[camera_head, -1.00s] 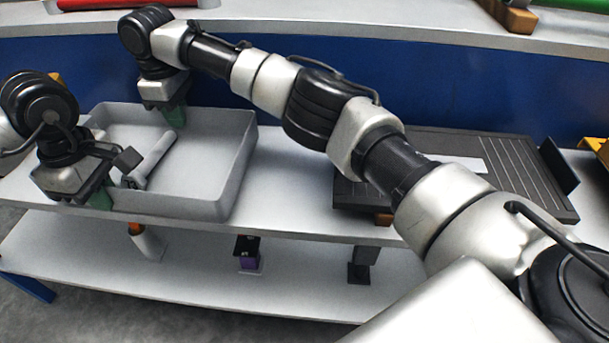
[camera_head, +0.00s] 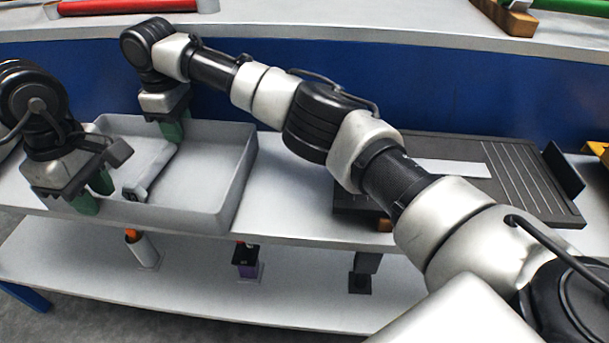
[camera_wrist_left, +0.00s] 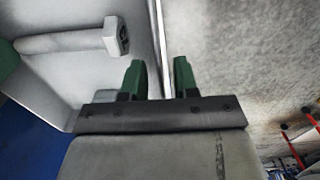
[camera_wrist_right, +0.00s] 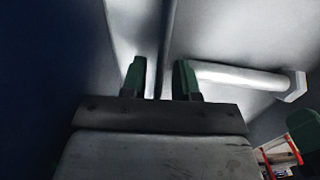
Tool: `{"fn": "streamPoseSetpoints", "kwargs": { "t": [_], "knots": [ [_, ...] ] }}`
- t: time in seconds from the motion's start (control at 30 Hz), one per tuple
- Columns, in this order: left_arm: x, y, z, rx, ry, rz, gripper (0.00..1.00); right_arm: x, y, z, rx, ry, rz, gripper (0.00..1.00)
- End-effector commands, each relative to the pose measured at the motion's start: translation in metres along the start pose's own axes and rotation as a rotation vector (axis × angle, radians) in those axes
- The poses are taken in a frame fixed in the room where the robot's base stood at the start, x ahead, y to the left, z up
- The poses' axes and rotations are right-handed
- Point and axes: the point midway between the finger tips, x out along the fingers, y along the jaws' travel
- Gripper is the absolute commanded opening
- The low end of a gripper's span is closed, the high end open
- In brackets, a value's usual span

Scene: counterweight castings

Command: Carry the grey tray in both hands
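The grey tray (camera_head: 235,185) rests on the upper shelf, at the left in the head view. A pale grey cylinder with a blocky end (camera_head: 135,192) lies inside it. My left gripper (camera_head: 94,195) is open at the tray's near wall; the left wrist view shows the thin wall (camera_wrist_left: 160,45) in line between its green fingers, with gaps either side. My right gripper (camera_head: 172,132) is at the far wall; the right wrist view shows that wall (camera_wrist_right: 167,45) between its open fingers. I cannot tell how deep the fingers reach.
A dark ribbed panel (camera_head: 530,190) lies on the shelf to the right, partly behind my right arm. A blue board (camera_head: 300,65) stands behind.

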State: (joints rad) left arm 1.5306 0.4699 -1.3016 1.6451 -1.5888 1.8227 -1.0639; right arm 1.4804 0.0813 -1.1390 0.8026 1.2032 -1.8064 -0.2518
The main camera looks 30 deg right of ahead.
Motion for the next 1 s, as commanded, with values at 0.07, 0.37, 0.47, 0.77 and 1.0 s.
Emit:
{"fn": "streamPoseSetpoints", "kwargs": {
  "t": [0.07,0.37,0.47,0.77,1.0],
  "knots": [
    [-0.020,0.001,0.000,0.000,0.002,0.005,0.30,0.000,0.000,0.000,0.001,0.000,0.000,0.30],
    [-0.076,0.001,0.000,0.001,0.001,0.002,0.30,0.000,0.000,0.000,0.001,0.000,0.000,0.30],
    [-0.085,0.001,0.001,0.001,0.000,0.002,0.30,0.000,0.000,0.000,0.001,0.000,0.000,0.30],
    [-0.091,0.000,0.000,0.001,0.000,0.001,0.30,-0.030,0.000,0.000,0.001,0.003,0.002,0.30],
    [-0.090,0.000,0.000,0.001,0.000,0.001,0.30,-0.082,0.000,-0.001,0.002,0.002,0.002,0.30]
  ]
}}
